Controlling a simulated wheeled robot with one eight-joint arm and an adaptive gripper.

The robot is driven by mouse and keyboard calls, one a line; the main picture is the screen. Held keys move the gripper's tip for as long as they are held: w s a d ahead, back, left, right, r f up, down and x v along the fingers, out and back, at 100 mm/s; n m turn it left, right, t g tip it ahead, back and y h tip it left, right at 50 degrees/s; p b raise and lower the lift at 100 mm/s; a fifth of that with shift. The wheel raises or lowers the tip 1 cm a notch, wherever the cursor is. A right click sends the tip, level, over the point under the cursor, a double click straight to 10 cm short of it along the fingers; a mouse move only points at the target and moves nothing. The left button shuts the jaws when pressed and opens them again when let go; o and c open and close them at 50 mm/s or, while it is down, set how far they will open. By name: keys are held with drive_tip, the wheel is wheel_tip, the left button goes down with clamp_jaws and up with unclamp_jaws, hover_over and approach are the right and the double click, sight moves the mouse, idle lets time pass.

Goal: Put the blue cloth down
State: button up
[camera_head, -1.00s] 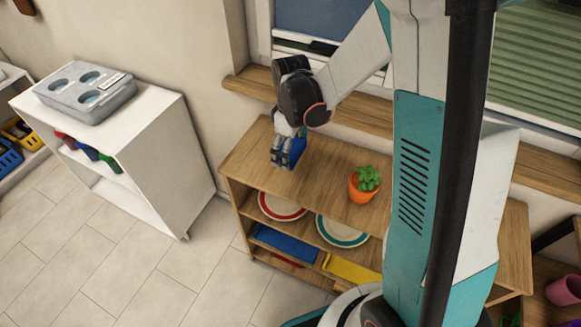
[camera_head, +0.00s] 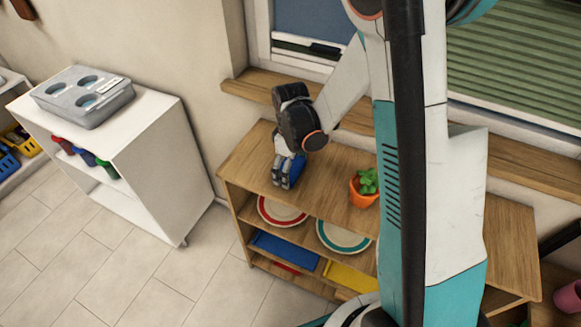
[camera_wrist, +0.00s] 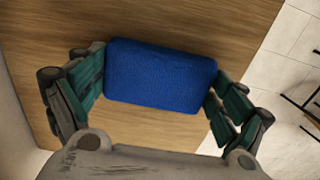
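The blue cloth (camera_wrist: 160,76), a folded rectangular pad, lies between the two fingers of my gripper (camera_wrist: 158,85) in the wrist view, with a finger against each short end. In the head view my gripper (camera_head: 282,183) points down over the left part of the wooden shelf top (camera_head: 325,190). The blue cloth (camera_head: 298,170) shows partly behind the fingers there, close to the shelf top. I cannot tell whether it touches the wood. My gripper is shut on the cloth.
An orange pot with a green plant (camera_head: 364,190) stands to the right on the same top. Plates (camera_head: 283,211) and coloured trays (camera_head: 285,250) fill the shelves below. A wooden window sill (camera_head: 345,120) runs behind. Bare wood lies between cloth and pot.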

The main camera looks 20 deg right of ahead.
drive_tip(key=shift+o, duration=0.6)
drive_tip(key=shift+r, duration=0.15)
drive_tip(key=shift+r+p, duration=0.35)
wheel_tip(320, 180, up, 11)
drive_tip(key=p, duration=0.4)
drive_tip(key=s+r+m+t, duration=0.7)
drive_tip(key=s+r+m, duration=0.2)
drive_tip(key=s+r, duration=0.6)
drive_tip(key=shift+s+r, duration=0.4)
drive_tip(key=shift+s, duration=0.75)
